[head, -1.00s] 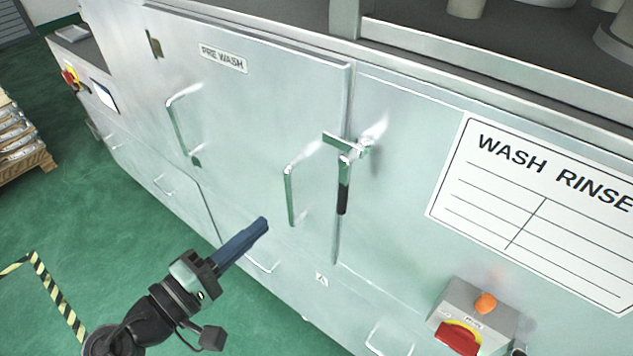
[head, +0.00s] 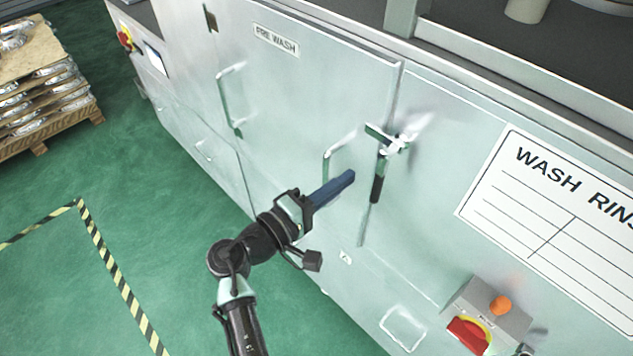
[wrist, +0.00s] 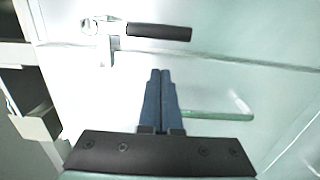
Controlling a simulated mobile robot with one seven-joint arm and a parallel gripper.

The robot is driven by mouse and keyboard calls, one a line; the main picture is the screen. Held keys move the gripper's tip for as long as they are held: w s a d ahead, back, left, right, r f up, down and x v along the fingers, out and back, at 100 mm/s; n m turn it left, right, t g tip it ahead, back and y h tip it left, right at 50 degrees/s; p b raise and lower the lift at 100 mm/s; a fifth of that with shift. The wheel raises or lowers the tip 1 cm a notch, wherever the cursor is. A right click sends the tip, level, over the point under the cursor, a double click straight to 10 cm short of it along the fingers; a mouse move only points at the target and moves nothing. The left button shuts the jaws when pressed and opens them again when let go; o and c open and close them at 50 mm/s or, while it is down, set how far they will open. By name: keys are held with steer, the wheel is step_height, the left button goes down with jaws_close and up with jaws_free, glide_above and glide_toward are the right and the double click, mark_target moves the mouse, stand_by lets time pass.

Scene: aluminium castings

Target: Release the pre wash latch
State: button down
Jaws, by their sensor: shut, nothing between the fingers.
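The pre wash door (head: 290,95) is a pale metal panel labelled PRE WASH, and it looks closed. Its latch (head: 390,147) sits at the door's right edge, with a metal crosspiece and a black-gripped lever (head: 377,188) hanging down. In the wrist view the latch's black grip (wrist: 160,32) lies across the top, beyond my fingertips. My gripper (head: 350,175) is shut and empty, its blue fingers pointing toward the latch lever and apart from it. In the wrist view my gripper (wrist: 160,73) is below the grip, with the green-tinted door handle (wrist: 205,115) to the right of the fingers.
A door handle (head: 326,165) stands out just behind my fingers, and another (head: 222,95) is farther left. A control box (head: 485,315) with a red switch and orange button juts out at lower right. A pallet of castings (head: 45,110) stands at far left. The green floor between is open.

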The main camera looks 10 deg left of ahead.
steer(key=shift+s+d+p, duration=0.25)
steer(key=shift+s+d, duration=0.1)
steer(key=shift+d, duration=0.3)
steer(key=shift+s+d+p, duration=0.25)
steer(key=shift+s+d, duration=0.1)
steer(key=shift+d, duration=0.25)
